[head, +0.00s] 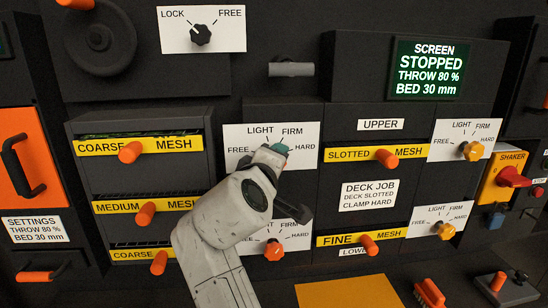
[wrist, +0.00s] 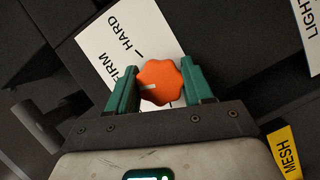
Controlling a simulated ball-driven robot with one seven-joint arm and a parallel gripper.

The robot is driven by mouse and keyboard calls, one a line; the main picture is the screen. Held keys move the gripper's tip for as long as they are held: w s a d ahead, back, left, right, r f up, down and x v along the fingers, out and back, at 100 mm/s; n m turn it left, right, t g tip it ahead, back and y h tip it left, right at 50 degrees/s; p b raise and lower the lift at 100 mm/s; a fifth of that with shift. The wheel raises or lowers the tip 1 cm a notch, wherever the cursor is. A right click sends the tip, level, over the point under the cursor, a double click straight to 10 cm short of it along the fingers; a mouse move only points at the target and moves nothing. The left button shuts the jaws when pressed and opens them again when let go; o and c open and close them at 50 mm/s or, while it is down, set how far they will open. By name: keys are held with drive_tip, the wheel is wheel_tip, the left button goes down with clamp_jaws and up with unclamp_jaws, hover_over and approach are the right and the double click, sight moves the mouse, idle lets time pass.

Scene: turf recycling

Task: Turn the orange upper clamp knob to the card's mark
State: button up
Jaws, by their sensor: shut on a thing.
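The orange upper clamp knob (wrist: 160,80) sits between the green fingers of my gripper (wrist: 161,88) in the wrist view, and they are shut on it. Its short pale pointer line faces left in that view, toward the FIRM lettering and away from the HARD tick. The knob's dial plate (wrist: 100,45) shows HARD and part of FIRM. In the head view, my gripper (head: 276,150) covers the knob on the dial plate (head: 238,132) marked FREE, LIGHT, FIRM, HARD. The white card (head: 368,203) reads DECK JOB, DECK SLOTTED, CLAMP HARD.
Another orange knob (head: 274,250) is below, beside my arm. Yellow knobs (head: 473,151) are on dials at the right. Mesh drawers with orange handles (head: 130,152) flank the dials. The screen (head: 430,69) reads STOPPED. A black LOCK/FREE knob (head: 201,35) is above.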

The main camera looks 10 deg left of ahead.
drive_tip(key=m, duration=0.1)
drive_tip(key=m+g+y+p, duration=0.1)
drive_tip(key=m, duration=0.1)
drive_tip(key=m+g+y+p, duration=0.1)
drive_tip(key=m, duration=0.1)
drive_tip(key=shift+d+f, duration=0.15)
drive_tip(key=shift+d, duration=0.1)
drive_tip(key=shift+f+m+g+y+p, duration=0.25)
drive_tip(key=shift+m+g+y+p, duration=0.4)
drive_tip(key=shift+m, duration=0.65)
drive_tip(key=shift+a+f+y, duration=0.1)
drive_tip(key=shift+y, duration=0.15)
drive_tip(key=o, duration=1)
drive_tip(key=shift+c, duration=0.2)
drive_tip(key=shift+o, duration=0.2)
drive_tip(key=shift+r, duration=0.3)
drive_tip(key=shift+a, duration=0.1)
drive_tip(key=b+v, duration=0.1)
drive_tip(key=v, duration=0.9)
drive_tip(key=shift+s, duration=0.4)
